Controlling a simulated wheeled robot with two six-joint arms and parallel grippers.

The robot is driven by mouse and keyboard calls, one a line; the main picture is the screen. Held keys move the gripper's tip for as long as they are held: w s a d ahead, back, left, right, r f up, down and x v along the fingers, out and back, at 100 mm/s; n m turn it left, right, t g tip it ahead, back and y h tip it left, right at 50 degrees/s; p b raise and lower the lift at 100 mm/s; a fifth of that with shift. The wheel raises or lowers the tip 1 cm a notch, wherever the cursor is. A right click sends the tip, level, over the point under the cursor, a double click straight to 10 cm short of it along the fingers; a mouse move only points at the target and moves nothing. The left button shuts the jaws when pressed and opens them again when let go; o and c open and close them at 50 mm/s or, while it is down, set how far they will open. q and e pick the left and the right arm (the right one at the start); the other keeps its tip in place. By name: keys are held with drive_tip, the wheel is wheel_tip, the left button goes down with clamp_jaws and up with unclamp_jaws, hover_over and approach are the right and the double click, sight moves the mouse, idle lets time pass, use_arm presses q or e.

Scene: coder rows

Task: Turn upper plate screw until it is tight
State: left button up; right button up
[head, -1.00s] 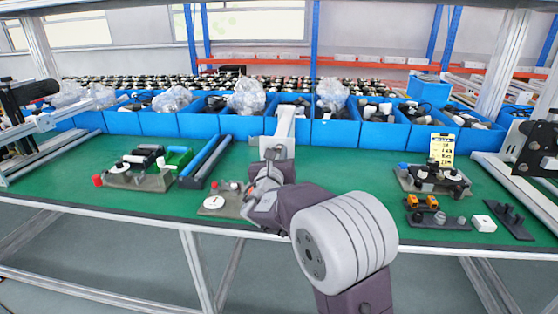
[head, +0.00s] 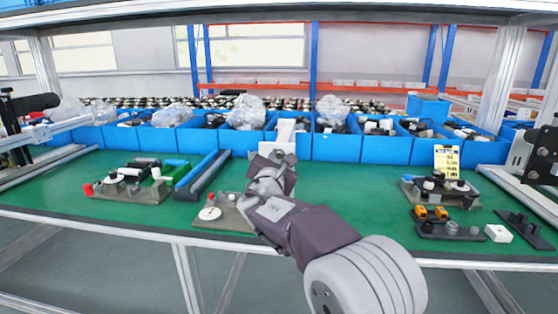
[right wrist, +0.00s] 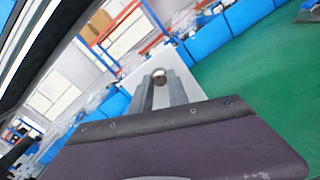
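My right gripper (head: 274,163) shows in the head view above the middle of the green bench, its fingers mostly hidden by my wrist. In the right wrist view its two grey fingers (right wrist: 160,92) stand apart with a small round silvery thing (right wrist: 158,76) at their tips; I cannot tell whether they grip it. A grey plate with a white disc (head: 210,213) and small parts lies just left of my right wrist. A fixture plate (head: 125,188) with a red knob lies at left, another (head: 440,190) at right. I cannot tell which screw is the upper plate screw. My left gripper is out of view.
A row of blue bins (head: 335,147) lines the back of the bench (head: 340,188). A dark bar with blue parts (head: 200,178) lies left of centre. Orange parts on a dark plate (head: 432,214) and a white block (head: 498,233) lie at right.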

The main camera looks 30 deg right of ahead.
drive_tip(key=shift+o, duration=0.8)
drive_tip(key=n+p, duration=0.1)
drive_tip(key=n, duration=0.1)
drive_tip(key=n+p, duration=0.1)
drive_tip(key=n, duration=0.1)
drive_tip(key=n+p, duration=0.2)
drive_tip(key=shift+r+n, duration=0.35)
drive_tip(key=shift+n, duration=0.05)
drive_tip(key=shift+f+n+p, duration=0.1)
drive_tip(key=shift+n+p, duration=0.4)
drive_tip(key=shift+n, duration=0.4)
drive_tip(key=shift+f+n, duration=0.1)
drive_tip(key=shift+n, duration=0.4)
drive_tip(key=shift+f, duration=0.15)
